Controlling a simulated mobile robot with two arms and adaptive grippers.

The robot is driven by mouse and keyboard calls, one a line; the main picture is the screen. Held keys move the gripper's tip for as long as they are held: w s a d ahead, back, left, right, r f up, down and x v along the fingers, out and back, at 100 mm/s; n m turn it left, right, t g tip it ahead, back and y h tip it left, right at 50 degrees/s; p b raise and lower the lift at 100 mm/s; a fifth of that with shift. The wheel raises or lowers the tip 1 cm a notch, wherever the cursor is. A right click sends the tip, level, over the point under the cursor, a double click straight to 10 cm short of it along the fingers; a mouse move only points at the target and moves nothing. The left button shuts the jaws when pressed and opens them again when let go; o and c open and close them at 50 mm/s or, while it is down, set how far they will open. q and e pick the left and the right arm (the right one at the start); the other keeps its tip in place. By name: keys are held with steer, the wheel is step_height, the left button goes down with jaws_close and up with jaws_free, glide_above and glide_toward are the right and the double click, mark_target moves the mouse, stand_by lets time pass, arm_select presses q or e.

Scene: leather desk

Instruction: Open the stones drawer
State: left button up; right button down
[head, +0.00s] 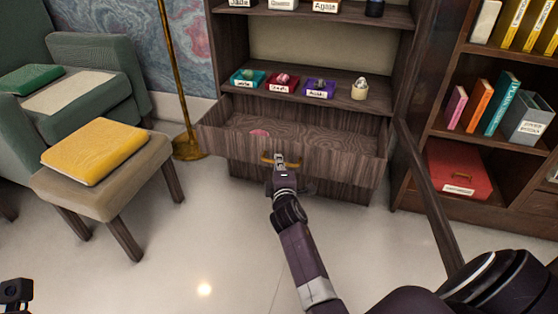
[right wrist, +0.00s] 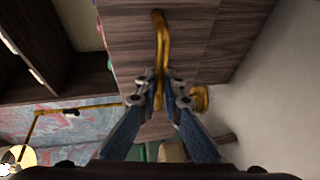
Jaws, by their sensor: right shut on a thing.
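The stones drawer (head: 330,172) is a wide dark wooden drawer low in the shelf unit. It stands pulled out, and its inside shows from above with a small pink stone (head: 260,133) in it. Its brass handle (head: 268,159) is on the front; in the right wrist view the handle (right wrist: 161,40) runs between my fingers. My right gripper (head: 280,162) is shut on the handle, and its fingertips (right wrist: 162,96) also show in the right wrist view. A dark part of my left gripper (head: 16,291) shows at the lower left corner; its fingers are unclear.
Labelled small trays, teal (head: 247,78), red (head: 283,83) and purple (head: 319,89), and a cream pot (head: 360,90) stand on the shelf above. A stool with a yellow cushion (head: 95,152) stands left. A bookcase (head: 430,150) is right. The floor ahead is clear.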

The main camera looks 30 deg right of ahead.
steer(key=c, duration=2)
jaws_free()
steer(key=shift+c, duration=0.2)
steer(key=v, duration=0.7)
steer(key=shift+s, duration=0.25)
steer(key=shift+a, duration=0.1)
